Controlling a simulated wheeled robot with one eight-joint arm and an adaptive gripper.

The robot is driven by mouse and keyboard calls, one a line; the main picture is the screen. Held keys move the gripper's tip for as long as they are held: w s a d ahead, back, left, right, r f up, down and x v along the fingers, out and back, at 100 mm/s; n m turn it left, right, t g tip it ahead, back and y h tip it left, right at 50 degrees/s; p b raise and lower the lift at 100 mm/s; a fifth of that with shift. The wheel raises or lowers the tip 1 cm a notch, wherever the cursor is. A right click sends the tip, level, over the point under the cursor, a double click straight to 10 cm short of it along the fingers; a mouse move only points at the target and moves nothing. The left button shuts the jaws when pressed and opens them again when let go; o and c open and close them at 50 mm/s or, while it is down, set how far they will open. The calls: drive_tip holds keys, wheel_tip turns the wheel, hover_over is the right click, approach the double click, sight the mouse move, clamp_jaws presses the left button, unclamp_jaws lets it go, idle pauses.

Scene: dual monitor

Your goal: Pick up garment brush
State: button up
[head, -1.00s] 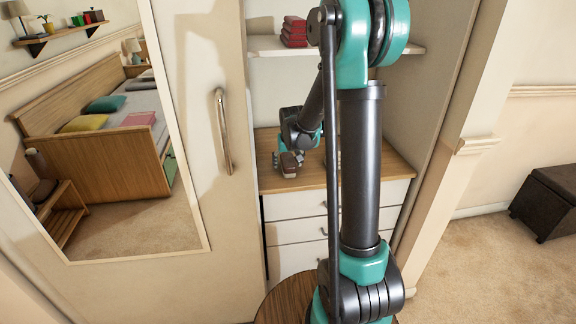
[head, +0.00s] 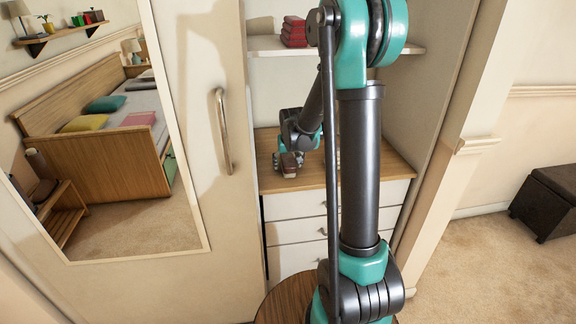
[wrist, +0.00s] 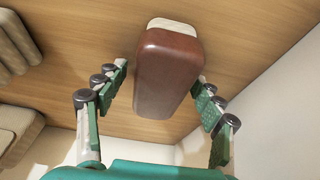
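The garment brush (wrist: 167,75) is a reddish-brown block with a pale end piece, close to the wooden top in the wrist view. My gripper (wrist: 161,78) is open, with one green-padded finger on each side of the brush. A gap shows between the left finger and the brush. The right fingertip is very close to the brush's right side, and I cannot tell whether it touches. In the head view the brush (head: 288,173) is small and partly hidden by my gripper (head: 289,160).
The brush is over the wooden top (head: 376,170) of a white drawer unit inside the wardrobe. A shelf with folded red cloths (head: 295,31) is above. Beige padded objects (wrist: 17,42) lie at the left in the wrist view. A pale wall (wrist: 275,115) is close on the right.

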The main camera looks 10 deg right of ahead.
sight(288, 159)
drive_tip(key=c, duration=1.2)
wheel_tip(288, 159, up, 21)
drive_tip(key=shift+f, duration=0.2)
